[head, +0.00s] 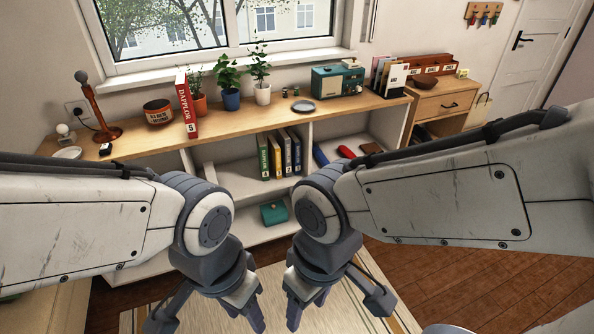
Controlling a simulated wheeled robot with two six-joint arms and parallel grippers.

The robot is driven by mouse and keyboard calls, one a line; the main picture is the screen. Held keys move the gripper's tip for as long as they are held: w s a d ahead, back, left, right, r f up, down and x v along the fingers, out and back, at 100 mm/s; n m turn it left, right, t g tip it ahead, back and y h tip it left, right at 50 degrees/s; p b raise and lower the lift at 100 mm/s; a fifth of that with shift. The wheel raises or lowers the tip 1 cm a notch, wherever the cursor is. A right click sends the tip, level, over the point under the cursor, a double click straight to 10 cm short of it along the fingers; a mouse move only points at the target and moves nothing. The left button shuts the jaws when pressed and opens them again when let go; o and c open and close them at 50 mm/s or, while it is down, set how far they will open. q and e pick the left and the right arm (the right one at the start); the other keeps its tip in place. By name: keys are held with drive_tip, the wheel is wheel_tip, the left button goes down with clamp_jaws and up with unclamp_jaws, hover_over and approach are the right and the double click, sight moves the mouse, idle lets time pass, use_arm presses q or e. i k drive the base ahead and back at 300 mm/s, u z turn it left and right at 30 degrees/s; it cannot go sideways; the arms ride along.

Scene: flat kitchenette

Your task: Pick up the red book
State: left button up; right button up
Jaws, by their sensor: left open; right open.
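The red book (187,104) stands upright on the wooden top of the low shelf unit, left of the potted plants. Its spine faces me and shows white lettering and a number 5. My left gripper (210,318) is open and empty, low in the view over the rug and well in front of the shelf. My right gripper (338,312) is open and empty beside it, also low in the view. Both grippers are apart from the book. Nothing hides the book's spine.
A dark pot (158,113) stands left of the book, with a reddish-brown stand (101,122) further left. Small potted plants (231,98) stand close on its right. A green radio (338,80) is further right. Several upright books (280,155) fill part of a lower shelf.

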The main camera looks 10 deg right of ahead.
sight(181, 83)
drive_tip(key=k, duration=0.3)
drive_tip(key=z, duration=0.75)
drive_tip(key=i, duration=1.7)
drive_tip(key=u, duration=1.25)
drive_tip(key=i, duration=0.6)
drive_tip(key=u, duration=0.6)
